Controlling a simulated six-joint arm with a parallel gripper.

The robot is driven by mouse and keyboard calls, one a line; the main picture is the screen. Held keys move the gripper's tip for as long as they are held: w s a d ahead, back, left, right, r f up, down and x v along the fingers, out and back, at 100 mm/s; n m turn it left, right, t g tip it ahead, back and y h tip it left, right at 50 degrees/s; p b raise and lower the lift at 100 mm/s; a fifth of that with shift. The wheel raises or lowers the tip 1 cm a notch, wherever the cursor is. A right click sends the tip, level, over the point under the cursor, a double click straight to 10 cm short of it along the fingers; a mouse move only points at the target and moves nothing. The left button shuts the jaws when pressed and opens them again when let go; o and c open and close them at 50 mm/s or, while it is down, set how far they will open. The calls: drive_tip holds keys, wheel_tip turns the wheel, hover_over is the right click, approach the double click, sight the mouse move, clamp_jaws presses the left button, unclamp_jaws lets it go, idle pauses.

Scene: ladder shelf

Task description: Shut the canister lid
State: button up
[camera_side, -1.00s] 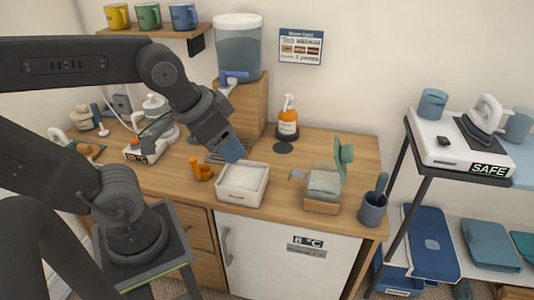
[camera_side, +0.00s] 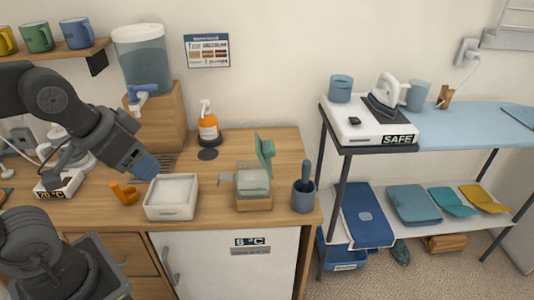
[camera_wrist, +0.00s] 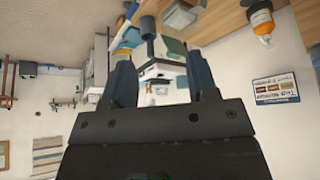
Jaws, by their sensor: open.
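In the wrist view the green lid (camera_wrist: 173,46) shows upside down between the fingers. My gripper (camera_side: 150,172) is empty, above the counter at the left rear of a white bin, well left of the canister. In the wrist view my gripper (camera_wrist: 160,75) has its two fingers apart.
The white bin (camera_side: 171,211) stands between my gripper and the canister. An orange cup (camera_side: 124,193) is left of it. An orange bottle (camera_side: 208,128) and a water dispenser (camera_side: 143,60) stand behind.

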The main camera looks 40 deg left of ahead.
drive_tip(key=shift+o, duration=0.2)
idle(0.3)
drive_tip(key=shift+o, duration=0.7)
drive_tip(key=shift+w+r, duration=0.1)
drive_tip(key=o, duration=0.5)
drive_tip(key=shift+m+g+h, duration=0.3)
drive_tip(key=shift+m, duration=0.6)
drive_tip(key=w, duration=0.1)
drive_tip(key=w+r, duration=0.1)
drive_tip(key=w, duration=0.1)
drive_tip(key=w+r, duration=0.1)
drive_tip(key=w, duration=0.1)
drive_tip(key=shift+w+r, duration=0.1)
drive_tip(key=shift+w, duration=0.15)
drive_tip(key=shift+c, duration=0.2)
drive_tip(key=shift+o, duration=0.2)
drive_tip(key=w+a+m+h, duration=0.1)
drive_tip(key=w+m, duration=0.1)
drive_tip(key=w, duration=0.8)
drive_tip(key=shift+r+m+g, duration=0.35)
drive_tip(key=shift+m+g, duration=0.05)
drive_tip(key=m+g+h, duration=0.1)
drive_tip(key=m+h, duration=0.1)
drive_tip(key=m, duration=0.2)
approach(269, 144)
drive_tip(key=x, duration=1)
drive_tip(key=shift+d, duration=0.15)
drive_tip(key=c, duration=1.3)
